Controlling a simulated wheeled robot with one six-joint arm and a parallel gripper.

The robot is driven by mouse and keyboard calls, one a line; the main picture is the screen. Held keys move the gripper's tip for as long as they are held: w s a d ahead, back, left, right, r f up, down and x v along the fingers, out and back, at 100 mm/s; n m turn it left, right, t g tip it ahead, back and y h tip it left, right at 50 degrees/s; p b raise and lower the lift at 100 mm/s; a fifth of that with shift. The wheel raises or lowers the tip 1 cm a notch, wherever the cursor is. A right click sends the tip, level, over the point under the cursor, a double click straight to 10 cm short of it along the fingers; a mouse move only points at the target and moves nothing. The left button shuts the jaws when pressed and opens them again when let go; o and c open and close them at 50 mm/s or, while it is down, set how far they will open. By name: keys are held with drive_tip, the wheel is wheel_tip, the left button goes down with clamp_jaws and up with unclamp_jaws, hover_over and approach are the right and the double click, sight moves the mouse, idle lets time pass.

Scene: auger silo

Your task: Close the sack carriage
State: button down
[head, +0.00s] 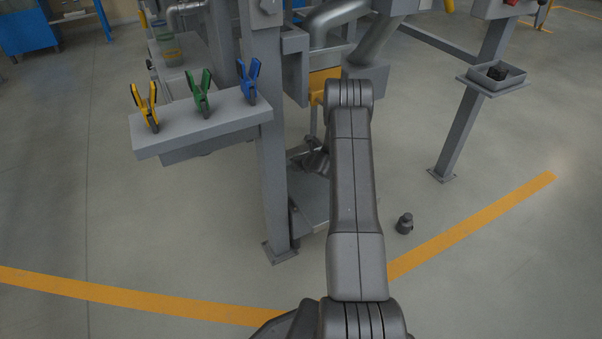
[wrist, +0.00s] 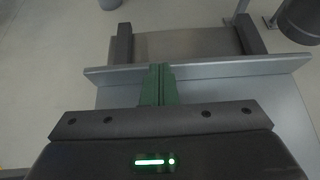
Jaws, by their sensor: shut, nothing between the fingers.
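The sack carriage appears to be the low grey metal platform (head: 315,205) at the foot of the silo frame, partly hidden by my arm in the head view. The wrist view shows a grey plate with an upright front lip (wrist: 215,69) running across the picture and dark rails behind it. My gripper (wrist: 157,70) is shut and empty, its green fingers together. The fingertips overlap the lip in the wrist view; I cannot tell whether they touch it.
Yellow, green and blue clamps (head: 199,93) stand on a grey shelf (head: 190,128) left of the frame post (head: 272,170). A small dark object (head: 404,223) lies on the floor to the right. A tray (head: 493,79) sits on the right post. The floor in front is mostly clear.

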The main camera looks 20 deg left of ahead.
drive_tip(key=w+a+p, duration=0.1)
drive_tip(key=w+a, duration=0.1)
drive_tip(key=w+a+p, duration=0.1)
drive_tip(key=w+a, duration=0.3)
drive_tip(key=a, duration=0.1)
drive_tip(key=shift+a+p, duration=0.1)
drive_tip(key=shift+p, duration=0.3)
drive_tip(key=shift+w+a+f, duration=0.15)
drive_tip(key=shift+w+a, duration=0.5)
